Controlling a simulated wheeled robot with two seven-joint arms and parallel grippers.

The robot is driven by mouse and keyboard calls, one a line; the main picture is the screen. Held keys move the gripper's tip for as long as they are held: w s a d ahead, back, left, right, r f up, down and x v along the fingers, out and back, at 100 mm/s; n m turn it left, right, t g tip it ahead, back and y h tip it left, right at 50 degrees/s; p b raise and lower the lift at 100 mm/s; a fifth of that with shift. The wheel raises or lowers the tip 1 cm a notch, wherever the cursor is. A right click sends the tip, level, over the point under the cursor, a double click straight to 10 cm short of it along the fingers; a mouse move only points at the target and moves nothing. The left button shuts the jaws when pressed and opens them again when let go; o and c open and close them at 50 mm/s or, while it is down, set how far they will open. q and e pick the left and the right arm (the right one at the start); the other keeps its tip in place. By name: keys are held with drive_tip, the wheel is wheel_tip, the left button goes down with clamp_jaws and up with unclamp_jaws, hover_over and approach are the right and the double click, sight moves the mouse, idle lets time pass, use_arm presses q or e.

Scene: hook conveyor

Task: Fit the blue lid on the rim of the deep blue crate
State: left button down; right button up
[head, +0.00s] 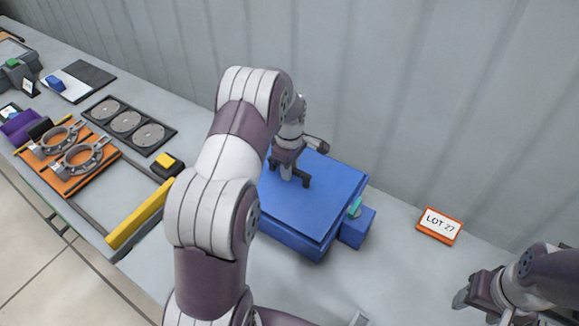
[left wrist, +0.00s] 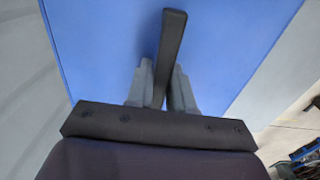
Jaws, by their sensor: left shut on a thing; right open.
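The blue lid (head: 325,195) lies over the deep blue crate (head: 288,240) in the middle of the head view. A dark line shows between lid and crate at the front corner; I cannot tell whether the lid is seated or slightly above the rim. My left gripper (head: 288,170) is over the lid, shut on its dark handle. In the left wrist view, the fingers (left wrist: 162,88) close around the dark bar handle (left wrist: 171,45), with the blue lid (left wrist: 235,45) filling the background. My left arm hides the crate's left side. My right gripper (head: 464,298) is open at the lower right, apart from the crate.
A small blue box (head: 357,230) with a teal piece stands close against the crate's right side. An orange-framed LOT 27 sign (head: 439,225) is further right. A yellow bar (head: 138,213), an orange tray (head: 98,175) and a dark disc tray (head: 150,146) lie left. A grey wall runs behind.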

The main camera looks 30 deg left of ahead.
use_arm(q)
drive_tip(key=shift+f, duration=0.1)
idle(0.4)
drive_tip(key=c, duration=0.9)
unclamp_jaws()
